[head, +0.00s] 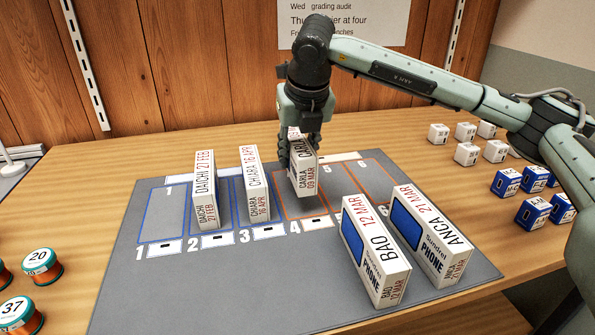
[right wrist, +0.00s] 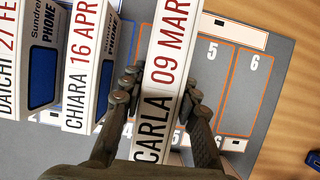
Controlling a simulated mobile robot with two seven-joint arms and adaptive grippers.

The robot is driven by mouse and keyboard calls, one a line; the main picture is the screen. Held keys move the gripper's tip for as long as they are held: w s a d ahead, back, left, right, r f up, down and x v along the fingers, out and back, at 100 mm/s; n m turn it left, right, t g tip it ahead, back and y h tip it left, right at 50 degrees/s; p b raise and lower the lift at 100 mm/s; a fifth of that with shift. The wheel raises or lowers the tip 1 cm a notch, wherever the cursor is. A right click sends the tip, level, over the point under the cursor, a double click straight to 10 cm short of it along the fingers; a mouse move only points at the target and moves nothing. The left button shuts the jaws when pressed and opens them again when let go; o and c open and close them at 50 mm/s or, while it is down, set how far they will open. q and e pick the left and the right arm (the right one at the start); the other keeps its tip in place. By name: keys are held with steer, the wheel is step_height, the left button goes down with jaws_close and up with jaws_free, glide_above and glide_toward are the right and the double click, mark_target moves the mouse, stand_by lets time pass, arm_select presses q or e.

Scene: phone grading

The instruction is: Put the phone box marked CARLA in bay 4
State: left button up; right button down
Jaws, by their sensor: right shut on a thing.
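The white CARLA phone box (head: 305,178), dated 09 MAR, stands upright in my right gripper (head: 299,140). The right gripper is shut on it from above, one finger on each side, as the right wrist view (right wrist: 158,95) also shows. The box is over orange-outlined bay 4 (head: 317,222), with its lower end behind the bay's front card. I cannot tell whether its bottom touches the mat. In the right wrist view, bays 5 (right wrist: 208,85) and 6 (right wrist: 245,90) lie to its right. My left gripper is not in view.
The DAICHI box (head: 205,190) stands in bay 2 and the CHIARA box (head: 254,185) in bay 3, just left of CARLA. BAO (head: 375,250) and ANCA (head: 430,235) boxes stand at the grey mat's front right. Bay 1 (head: 160,215) is empty. Small cubes (head: 467,153) sit right.

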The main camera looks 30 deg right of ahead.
steer(key=shift+f, duration=0.3)
step_height(320, 180, down, 3)
steer(key=shift+f, duration=0.1)
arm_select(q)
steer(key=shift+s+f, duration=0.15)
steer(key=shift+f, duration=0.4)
arm_select(e)
steer(key=shift+f, duration=0.15)
